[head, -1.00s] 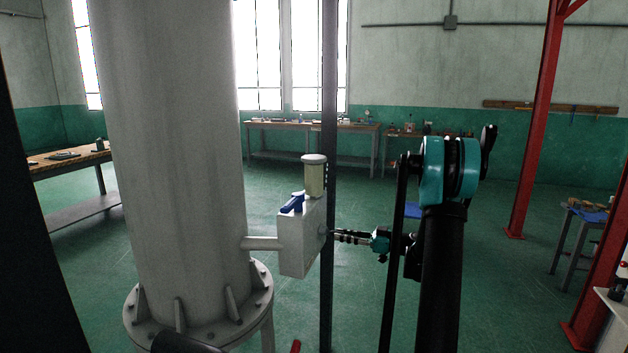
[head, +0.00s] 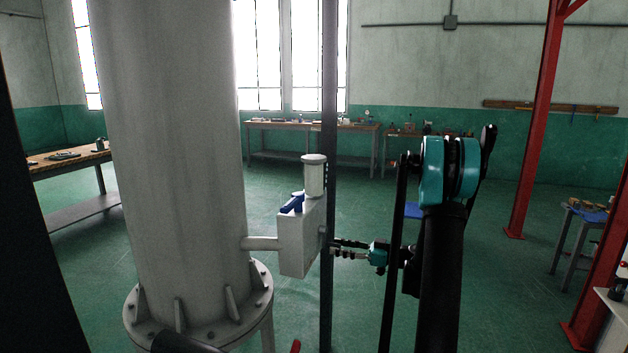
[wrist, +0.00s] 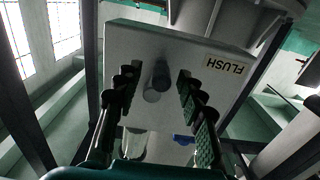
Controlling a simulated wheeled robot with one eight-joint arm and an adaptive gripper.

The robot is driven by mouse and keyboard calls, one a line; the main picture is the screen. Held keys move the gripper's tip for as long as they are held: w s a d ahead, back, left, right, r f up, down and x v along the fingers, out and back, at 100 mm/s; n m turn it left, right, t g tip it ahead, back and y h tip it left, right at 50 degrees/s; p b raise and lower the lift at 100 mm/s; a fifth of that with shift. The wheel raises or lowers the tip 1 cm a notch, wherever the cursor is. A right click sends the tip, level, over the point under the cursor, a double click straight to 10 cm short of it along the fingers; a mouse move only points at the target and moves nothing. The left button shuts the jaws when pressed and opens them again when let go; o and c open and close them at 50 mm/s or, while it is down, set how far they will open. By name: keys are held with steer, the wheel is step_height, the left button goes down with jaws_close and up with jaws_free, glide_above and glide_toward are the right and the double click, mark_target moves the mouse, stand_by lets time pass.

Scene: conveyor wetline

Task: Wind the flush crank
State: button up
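The flush box (head: 300,238) is a pale grey housing on a short pipe from the big column. In the wrist view its face (wrist: 125,45) carries a "FLUSH" label (wrist: 226,64). Whether the fingertips reach past the handle's end is hard to tell.
A whitish capped cylinder (head: 314,178) and a blue lever (head: 292,204) sit on top of the box. The large grey column (head: 180,160) stands left. A dark upright post (head: 328,120) stands close by the gripper. Open green floor lies beyond.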

steer(key=v, duration=0.7)
stand_by(0.5)
steer(key=s+a+f+m+g+h, duration=0.3)
steer(key=s+a+f+m+h, duration=0.3)
steer(key=s+a+m+h, duration=0.45)
steer(key=s+d+f+m+h, duration=0.1)
steer(key=s+d+f+h, duration=0.1)
steer(key=s, duration=0.6)
steer(key=s+d+f+m+h, duration=0.2)
steer(key=s+d+f+h, duration=0.1)
steer(key=s+d, duration=0.3)
steer(key=s+h, duration=0.1)
steer(key=s, duration=0.1)
steer(key=shift+s, duration=0.3)
